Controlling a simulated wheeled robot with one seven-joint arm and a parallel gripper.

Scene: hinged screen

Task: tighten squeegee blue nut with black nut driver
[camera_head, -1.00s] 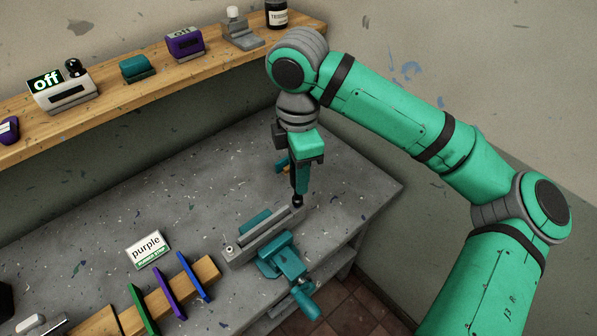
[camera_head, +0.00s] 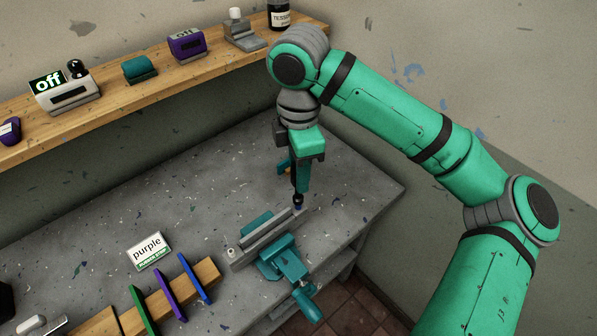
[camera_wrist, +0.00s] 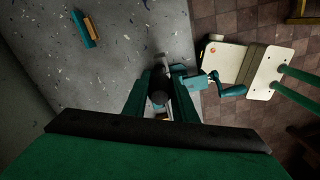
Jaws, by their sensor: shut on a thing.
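My gripper (camera_head: 300,182) is shut on the black nut driver (camera_head: 298,199), which points down at the right end of the squeegee. In the wrist view the driver (camera_wrist: 158,98) shows dark between my two teal fingers. The grey squeegee (camera_head: 262,240) is clamped in the teal vise (camera_head: 283,258) at the bench's front edge. A small blue patch, apparently the blue nut (camera_head: 298,208), shows right at the driver tip. I cannot tell whether the driver is seated on it. A pale nut (camera_head: 231,252) sits at the squeegee's left end.
A rack (camera_head: 205,272) with green, purple and blue pieces stands at the front left, near a "purple" sign (camera_head: 147,250). A teal and orange object (camera_wrist: 86,28) lies behind my gripper. A wooden shelf (camera_head: 115,98) with several devices runs along the wall.

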